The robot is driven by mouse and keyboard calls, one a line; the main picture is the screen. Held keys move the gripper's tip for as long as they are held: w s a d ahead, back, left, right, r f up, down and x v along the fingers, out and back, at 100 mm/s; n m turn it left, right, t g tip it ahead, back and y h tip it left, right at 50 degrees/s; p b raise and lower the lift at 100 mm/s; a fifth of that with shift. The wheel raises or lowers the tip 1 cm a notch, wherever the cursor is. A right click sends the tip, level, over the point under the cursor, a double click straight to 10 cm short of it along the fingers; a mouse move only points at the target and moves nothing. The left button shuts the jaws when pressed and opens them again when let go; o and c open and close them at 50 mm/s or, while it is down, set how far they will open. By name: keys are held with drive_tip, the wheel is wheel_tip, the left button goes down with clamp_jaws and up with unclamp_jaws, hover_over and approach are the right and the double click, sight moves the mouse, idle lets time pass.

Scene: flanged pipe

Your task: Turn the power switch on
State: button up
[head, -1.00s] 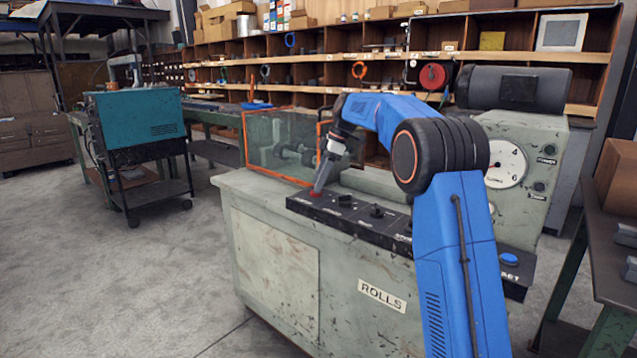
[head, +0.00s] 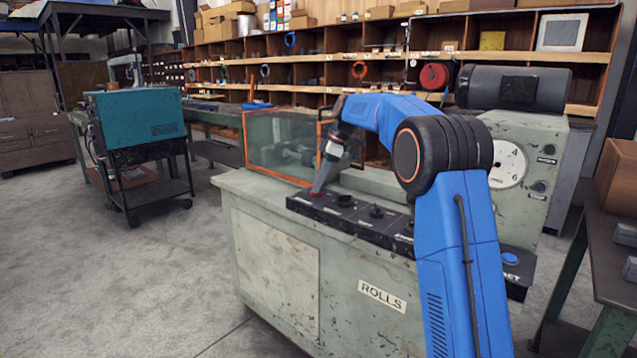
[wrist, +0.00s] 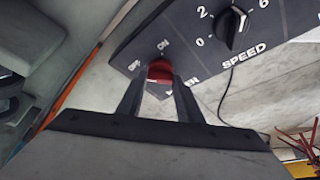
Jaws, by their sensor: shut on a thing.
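The power switch is a red knob (wrist: 160,71) with OFF and ON marked beside it, on the black control panel (head: 352,219) at the left end of the machine. My gripper (wrist: 160,82) is shut on the red knob, one finger on each side of it in the wrist view. In the head view my gripper (head: 318,188) reaches down to the panel's left end, and little of the knob shows there. The knob's pointer is hidden, so I cannot tell which mark it faces.
A black speed knob (wrist: 232,27) sits beside the switch on the panel. A clear guard with an orange frame (head: 245,145) stands just behind. A blue button (head: 510,258) is at the panel's right end. A teal cabinet on a cart (head: 135,118) stands left, with open floor between.

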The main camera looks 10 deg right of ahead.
drive_tip(key=m, duration=0.2)
drive_tip(key=m+t, duration=0.1)
drive_tip(key=m, duration=0.1)
drive_tip(key=shift+s+r+t, duration=0.1)
drive_tip(key=shift+s+t, duration=0.05)
drive_tip(key=shift+t, duration=0.15)
drive_tip(key=m, duration=0.2)
drive_tip(key=m+t+h, duration=0.1)
drive_tip(key=m, duration=0.1)
drive_tip(key=shift+s+a+m+h, duration=0.1)
drive_tip(key=shift+a+m+h, duration=0.1)
drive_tip(key=shift+m+h, duration=0.1)
drive_tip(key=m+h, duration=0.1)
drive_tip(key=m, duration=0.1)
drive_tip(key=m+t, duration=0.1)
drive_tip(key=m, duration=0.1)
drive_tip(key=shift+a+h, duration=0.1)
drive_tip(key=shift+h, duration=0.3)
drive_tip(key=shift+a+m+h, duration=0.1)
drive_tip(key=shift+m+h, duration=0.6)
drive_tip(key=shift+m, duration=1.6)
drive_tip(key=o, duration=1.1)
